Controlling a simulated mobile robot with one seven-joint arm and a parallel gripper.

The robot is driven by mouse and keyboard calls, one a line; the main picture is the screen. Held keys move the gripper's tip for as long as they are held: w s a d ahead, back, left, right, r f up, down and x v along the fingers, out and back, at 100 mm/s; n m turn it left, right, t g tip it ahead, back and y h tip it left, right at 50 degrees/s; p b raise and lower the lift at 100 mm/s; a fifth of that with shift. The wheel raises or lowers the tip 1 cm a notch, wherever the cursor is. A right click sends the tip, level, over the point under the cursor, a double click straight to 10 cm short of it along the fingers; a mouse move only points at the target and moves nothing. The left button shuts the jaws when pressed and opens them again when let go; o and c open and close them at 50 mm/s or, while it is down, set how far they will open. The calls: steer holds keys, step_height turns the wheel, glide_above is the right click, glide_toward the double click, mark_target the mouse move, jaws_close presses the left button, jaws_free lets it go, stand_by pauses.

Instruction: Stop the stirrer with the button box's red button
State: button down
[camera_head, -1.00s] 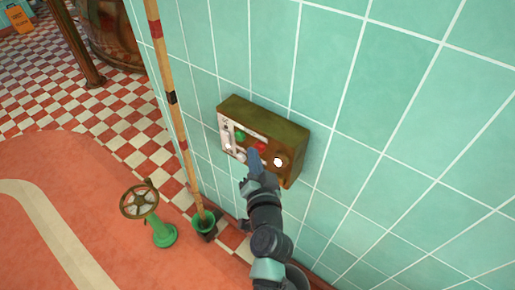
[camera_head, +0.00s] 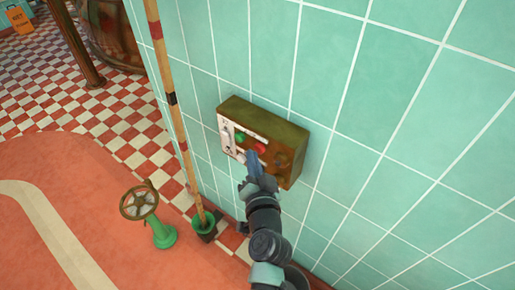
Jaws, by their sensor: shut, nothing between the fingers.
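The button box (camera_head: 265,119) is a brown, worn box on the tiled wall, with a pale panel on its left front. Its red button (camera_head: 261,148) shows right of a green button (camera_head: 240,138). A dark round lamp (camera_head: 281,159) sits on the brown part at the right, unlit. My gripper (camera_head: 251,157) is shut and empty, in front of the box's lower face. Its tip is just below and left of the red button in the picture; I cannot tell whether it touches the box. The stirrer itself is not clearly in view.
A green valve stand with a handwheel (camera_head: 139,202) is on the floor at left. A copper vessel (camera_head: 108,30) stands at the back. The wall right of the box is bare.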

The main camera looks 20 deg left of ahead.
steer(key=shift+s+a, duration=0.15)
steer(key=shift+s, duration=0.2)
steer(key=shift+s+a+p, duration=0.2)
steer(key=shift+s+a, duration=0.1)
steer(key=shift+s, duration=0.5)
steer(key=shift+s+a+p, duration=0.2)
steer(key=shift+s+a, duration=0.1)
steer(key=shift+s, duration=0.45)
steer(key=shift+s+a+p, duration=0.2)
steer(key=shift+s+a, duration=0.1)
steer(key=shift+s, duration=0.5)
steer(key=w+d+r+n+t+p, duration=0.1)
steer(key=w+d+r+n+t, duration=0.15)
steer(key=r, duration=1.35)
steer(key=w+d+r+n+t+p, duration=0.1)
steer(key=w+d+r+t, duration=0.15)
steer(key=r, duration=1.25)
steer(key=s+d+r+t+h, duration=0.2)
steer(key=s+r, duration=0.3)
steer(key=r, duration=0.4)
steer(key=s+d+r+t+h+p, duration=0.1)
steer(key=s+d+r, duration=0.4)
steer(key=r, duration=0.5)
steer(key=s+d+r+m+t+h, duration=0.1)
steer(key=s+d+r+t+h, duration=0.3)
steer(key=r, duration=0.5)
steer(key=shift+s+r+t+p, duration=0.3)
steer(key=shift+s+r+p, duration=0.1)
steer(key=shift+s, duration=0.2)
